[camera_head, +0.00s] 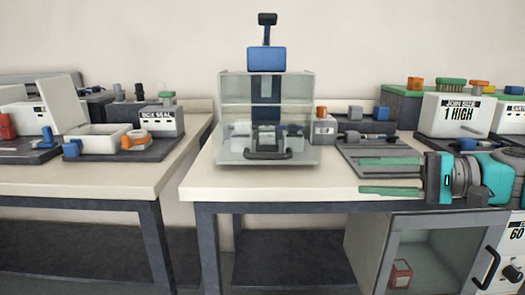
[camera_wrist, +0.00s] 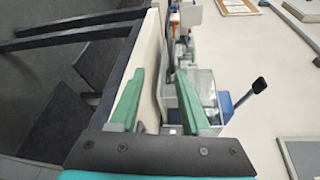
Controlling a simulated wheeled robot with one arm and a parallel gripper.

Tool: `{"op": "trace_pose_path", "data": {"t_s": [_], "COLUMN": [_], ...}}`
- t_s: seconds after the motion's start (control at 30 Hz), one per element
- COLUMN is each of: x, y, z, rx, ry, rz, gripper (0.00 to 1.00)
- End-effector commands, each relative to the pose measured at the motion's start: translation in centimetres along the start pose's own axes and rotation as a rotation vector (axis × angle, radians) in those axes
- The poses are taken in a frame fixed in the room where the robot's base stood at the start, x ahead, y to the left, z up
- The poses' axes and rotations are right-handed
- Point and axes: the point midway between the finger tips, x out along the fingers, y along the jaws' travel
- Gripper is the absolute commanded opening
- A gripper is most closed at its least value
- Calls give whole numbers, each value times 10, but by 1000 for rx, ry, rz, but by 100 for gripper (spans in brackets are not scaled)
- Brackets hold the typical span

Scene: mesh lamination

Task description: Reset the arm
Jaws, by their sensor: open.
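My gripper (camera_head: 363,176) is at the right of the head view, pointing left, with its two green fingers apart and nothing visible between them. It is in front of the right-hand table's front edge area, to the right of the clear-walled press (camera_head: 232,150). In the wrist view my gripper (camera_wrist: 160,78) also shows spread and empty, with the table edge beyond the fingers. The clear press box (camera_wrist: 203,88) and its blue part lie beyond the right finger there. My teal and grey wrist hides part of the table's right end.
The right-hand table (camera_head: 250,187) carries the press, a small box with an orange knob (camera_head: 324,128) and a grey tray (camera_head: 365,150). A white "1 HIGH" box (camera_head: 455,130) stands behind my wrist. An open cabinet (camera_head: 385,250) sits below. The left table (camera_head: 100,180) stands across a gap.

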Motion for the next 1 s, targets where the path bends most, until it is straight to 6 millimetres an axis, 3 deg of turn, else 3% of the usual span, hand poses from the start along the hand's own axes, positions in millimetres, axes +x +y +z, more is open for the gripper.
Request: {"op": "trace_pose_path", "data": {"t_s": [0.37,0.57,0.67,0.8,0.9,1.0], "x": [66,106,116,91,58,26], "y": [38,92,142,222,262,287], "z": [45,91,124,165,181,190], "rx": [-41,-93,-144,-231,-277,-309], "ry": [-79,-147,-184,-224,-238,-242], "rz": [242,497,707,1042,1233,1368], "gripper": [47,47,47,47,47,47]}}
